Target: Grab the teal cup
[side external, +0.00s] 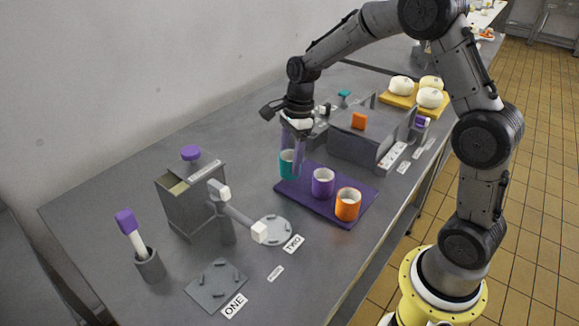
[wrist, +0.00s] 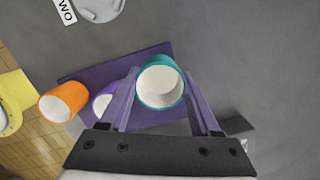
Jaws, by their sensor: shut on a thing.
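The teal cup (side external: 286,166) is at the far left corner of the purple mat (side external: 315,205), with its white inside facing up. It also shows in the wrist view (wrist: 160,98), between my two purple fingers. My gripper (side external: 293,158) points down and is shut on the teal cup, one finger on each side; it shows in the wrist view (wrist: 162,82) too. I cannot tell whether the cup's base touches the mat. A purple cup (side external: 322,182) and an orange cup (side external: 347,204) stand upright in a row beside it on the mat.
A grey machine (side external: 195,195) with a lever stands at the left, near a round plate (side external: 275,230) by the "TWO" label. A grey holder (side external: 150,265) has a purple-topped tool. A grey box (side external: 360,145) stands behind the mat, before a yellow board (side external: 400,101) with white buns.

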